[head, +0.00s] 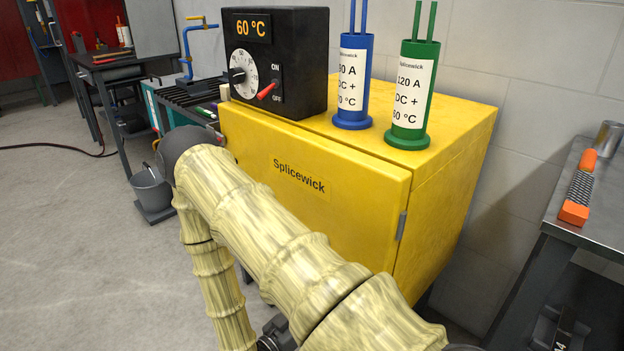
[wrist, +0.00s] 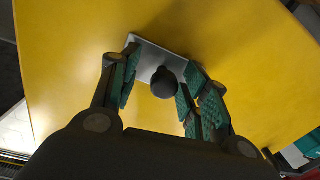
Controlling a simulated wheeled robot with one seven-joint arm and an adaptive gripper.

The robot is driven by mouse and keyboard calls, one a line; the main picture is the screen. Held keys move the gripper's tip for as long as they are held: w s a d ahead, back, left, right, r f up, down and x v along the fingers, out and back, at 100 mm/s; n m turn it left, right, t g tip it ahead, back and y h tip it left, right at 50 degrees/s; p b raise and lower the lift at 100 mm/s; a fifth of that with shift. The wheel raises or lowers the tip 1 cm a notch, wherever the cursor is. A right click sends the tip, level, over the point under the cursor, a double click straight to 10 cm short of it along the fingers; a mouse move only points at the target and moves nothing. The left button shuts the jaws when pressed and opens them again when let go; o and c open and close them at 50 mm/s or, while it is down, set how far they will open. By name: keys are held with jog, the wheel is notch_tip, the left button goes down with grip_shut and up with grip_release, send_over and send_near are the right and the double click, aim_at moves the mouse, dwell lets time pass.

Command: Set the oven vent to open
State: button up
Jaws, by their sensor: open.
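The yellow oven (head: 440,205), labelled Splicewick, stands in the middle of the head view with its front door shut. In the wrist view a yellow face of it (wrist: 70,50) carries a grey metal plate (wrist: 148,62) with a dark round knob (wrist: 164,84), which looks like the vent control. My gripper (wrist: 161,66) is open, with one green-padded finger on each side of the knob. I cannot tell whether either finger touches it. The head view does not show the knob or my fingers clearly. The vent's setting cannot be read.
A black control box (head: 300,60) reading 60 °C, with a dial and a red switch, stands on the oven. Blue (head: 353,85) and green (head: 411,95) rod canisters stand beside it. A grey bucket (head: 151,190) is at left, a metal bench (head: 590,235) at right.

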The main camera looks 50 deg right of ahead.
jog(key=a, duration=1.2)
jog(key=shift+w, duration=0.1)
notch_tip(320, 180, down, 14)
jog(key=w+a+r+n+t+y, duration=0.1)
jog(key=w+n+t+y, duration=0.1)
jog(key=n+t+y, duration=0.5)
jog(key=s+a+f+n+g+y, duration=0.2)
jog(key=s+a+n+g+y, duration=0.1)
jog(key=s+a+n+y, duration=0.25)
jog(key=s+a+f+n+g+y, duration=0.35)
jog(key=s+y, duration=0.25)
jog(key=s, duration=0.3)
notch_tip(320, 180, up, 28)
jog(key=p, duration=2.7)
jog(key=shift+s+a, duration=0.2)
jog(key=shift+a, duration=0.2)
jog(key=shift+h, duration=0.25)
